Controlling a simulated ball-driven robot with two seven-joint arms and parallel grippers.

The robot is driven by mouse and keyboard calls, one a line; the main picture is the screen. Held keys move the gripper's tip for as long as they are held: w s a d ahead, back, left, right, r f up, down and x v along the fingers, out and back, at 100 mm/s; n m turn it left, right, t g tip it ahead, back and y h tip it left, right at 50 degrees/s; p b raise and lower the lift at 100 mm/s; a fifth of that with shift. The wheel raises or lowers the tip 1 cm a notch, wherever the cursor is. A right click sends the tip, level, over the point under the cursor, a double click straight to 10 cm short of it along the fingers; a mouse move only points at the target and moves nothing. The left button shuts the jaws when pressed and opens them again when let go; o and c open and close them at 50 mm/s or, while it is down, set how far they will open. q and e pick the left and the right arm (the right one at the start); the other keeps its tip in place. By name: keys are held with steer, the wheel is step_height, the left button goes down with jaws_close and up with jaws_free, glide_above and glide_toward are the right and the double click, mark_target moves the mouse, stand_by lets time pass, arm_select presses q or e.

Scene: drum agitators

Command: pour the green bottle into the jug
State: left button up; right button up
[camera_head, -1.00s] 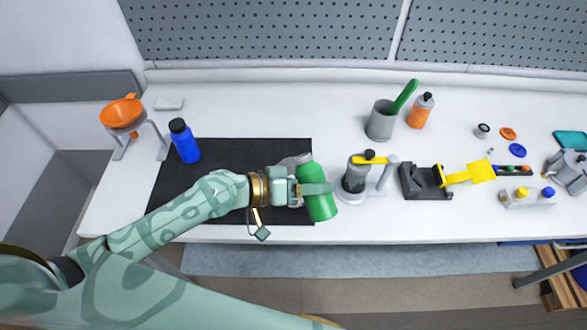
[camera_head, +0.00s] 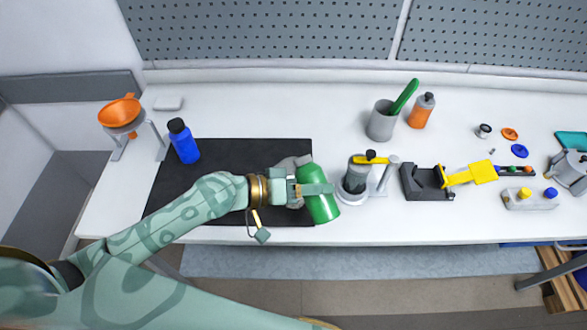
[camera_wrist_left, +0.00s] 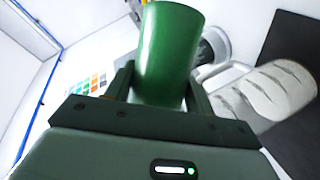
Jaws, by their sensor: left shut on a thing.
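The green bottle (camera_head: 322,205) is held tilted at the right end of my left arm, its narrower end towards the back and its wide end towards the front edge. My left gripper (camera_head: 312,189) is shut on its body. In the left wrist view the bottle (camera_wrist_left: 168,55) stands between the fingers (camera_wrist_left: 160,92). A pale jug with dark graduation marks (camera_wrist_left: 278,92) lies beside it in that view. In the head view the jug is mostly hidden behind my gripper. I cannot tell whether any liquid is flowing. My right gripper is not in view.
A drum agitator (camera_head: 357,176) stands close right of the bottle. A black mat (camera_head: 225,152) lies below my arm, with a blue bottle (camera_head: 184,142) on its back-left part. A grey cup (camera_head: 381,122) and orange bottle (camera_head: 421,110) stand behind. The white table's back middle is clear.

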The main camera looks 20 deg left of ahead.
arm_select(q)
steer(key=shift+w, duration=0.15)
steer(key=shift+s, duration=0.2)
steer(key=shift+w+d+f+n, duration=0.1)
steer(key=shift+n, duration=0.2)
steer(key=shift+h+b, duration=0.3)
steer(key=shift+b, duration=0.05)
steer(key=shift+f, duration=0.1)
steer(key=shift+n, duration=0.3)
steer(key=shift+s+b, duration=0.2)
steer(key=shift+b, duration=0.15)
steer(key=shift+w+f, duration=0.1)
steer(key=shift+w, duration=0.05)
